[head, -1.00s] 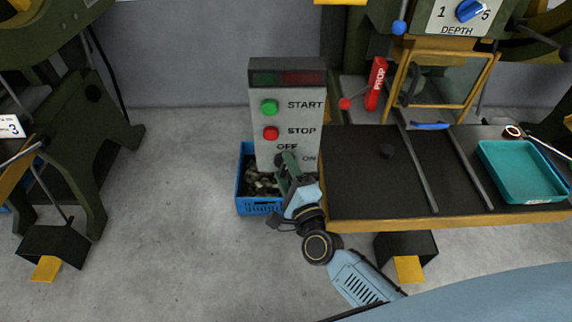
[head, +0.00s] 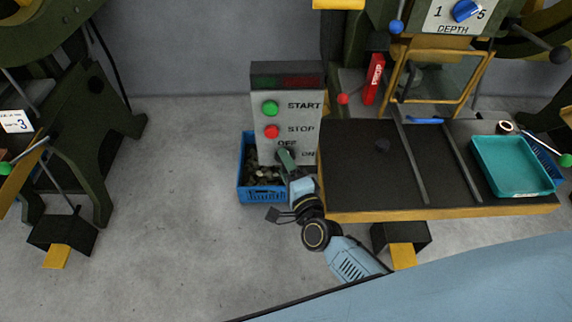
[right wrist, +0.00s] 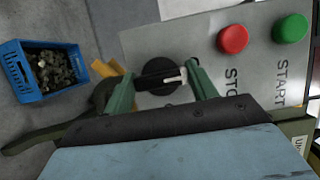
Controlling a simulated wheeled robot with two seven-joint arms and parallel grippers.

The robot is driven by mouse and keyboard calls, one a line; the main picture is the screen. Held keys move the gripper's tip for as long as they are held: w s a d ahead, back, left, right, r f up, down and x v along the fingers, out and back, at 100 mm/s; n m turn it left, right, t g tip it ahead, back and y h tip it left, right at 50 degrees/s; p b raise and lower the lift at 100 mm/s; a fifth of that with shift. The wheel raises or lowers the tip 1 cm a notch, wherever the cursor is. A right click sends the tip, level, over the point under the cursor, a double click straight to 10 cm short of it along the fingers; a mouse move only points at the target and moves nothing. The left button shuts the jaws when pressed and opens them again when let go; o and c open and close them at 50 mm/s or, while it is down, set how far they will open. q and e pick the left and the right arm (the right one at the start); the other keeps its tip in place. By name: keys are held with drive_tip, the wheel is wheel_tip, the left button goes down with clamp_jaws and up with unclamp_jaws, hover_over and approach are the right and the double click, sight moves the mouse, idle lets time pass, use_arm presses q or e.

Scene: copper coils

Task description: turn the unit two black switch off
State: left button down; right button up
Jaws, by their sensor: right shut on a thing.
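The grey control panel (head: 264,98) stands upright in the middle of the head view, with a green START button (head: 270,108), a red STOP button (head: 271,131) and OFF and ON lettering low down. The black switch (right wrist: 158,88) shows in the right wrist view as a round knob with a white pointer mark. My right gripper (head: 286,157) is at the lower part of the panel, its green fingers (right wrist: 160,85) on either side of the switch's bar and shut on it. In the head view the gripper hides most of the switch. My left gripper is not in view.
A blue crate (head: 262,195) of scrap stands on the floor behind and below the panel. A black-topped bench (head: 350,170) with a teal tray (head: 518,190) is close to the right of my arm.

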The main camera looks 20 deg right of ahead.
drive_tip(key=shift+f, duration=0.1)
drive_tip(key=o, duration=1)
drive_tip(key=s, duration=0.4)
drive_tip(key=s+d, duration=0.1)
drive_tip(key=s, duration=0.8)
drive_tip(key=shift+s+d+p, duration=0.15)
drive_tip(key=shift+d+p, duration=0.1)
drive_tip(key=shift+p, duration=0.05)
